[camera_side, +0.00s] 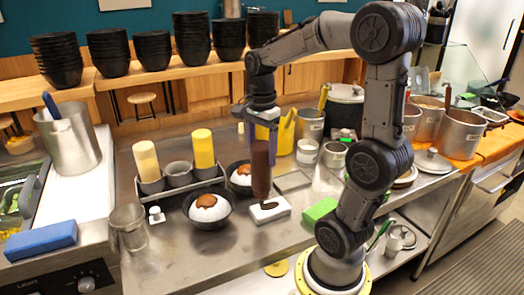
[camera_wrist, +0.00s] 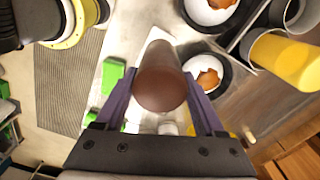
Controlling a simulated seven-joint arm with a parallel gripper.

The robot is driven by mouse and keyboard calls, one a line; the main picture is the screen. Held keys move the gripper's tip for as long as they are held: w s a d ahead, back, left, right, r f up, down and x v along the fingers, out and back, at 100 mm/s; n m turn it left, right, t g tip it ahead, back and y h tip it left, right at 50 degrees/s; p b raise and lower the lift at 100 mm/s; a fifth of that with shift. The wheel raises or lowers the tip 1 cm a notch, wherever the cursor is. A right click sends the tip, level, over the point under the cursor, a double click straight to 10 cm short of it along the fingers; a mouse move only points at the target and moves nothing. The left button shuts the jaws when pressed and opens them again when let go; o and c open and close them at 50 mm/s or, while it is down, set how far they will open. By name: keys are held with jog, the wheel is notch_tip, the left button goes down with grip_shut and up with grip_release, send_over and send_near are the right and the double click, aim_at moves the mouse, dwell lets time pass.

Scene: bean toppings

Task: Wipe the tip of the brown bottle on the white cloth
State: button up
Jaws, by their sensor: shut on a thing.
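The brown bottle (camera_side: 261,168) is held upside down by my gripper (camera_side: 262,135), its tip pointing down at the white cloth (camera_side: 270,210). The cloth lies on the steel counter and bears a dark brown smear. The tip is at or just above the cloth; I cannot tell whether it touches. In the wrist view the brown bottle (camera_wrist: 161,78) sits between the two purple fingers of my gripper (camera_wrist: 160,105), and the white cloth (camera_wrist: 153,38) shows partly behind it.
Two black bowls of rice with brown topping, a front one (camera_side: 209,222) and a back one (camera_side: 233,167), stand left of the cloth. A rack (camera_side: 181,188) holds two yellow bottles. A green block (camera_side: 320,210) lies to the right.

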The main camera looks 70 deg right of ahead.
jog(key=shift+f, duration=0.75)
dwell(1.2)
jog(key=shift+s+d, duration=0.1)
jog(key=shift+d, duration=0.05)
jog(key=shift+s+d, duration=1.75)
jog(key=shift+s, duration=0.05)
notch_tip(320, 180, up, 6)
dwell(0.5)
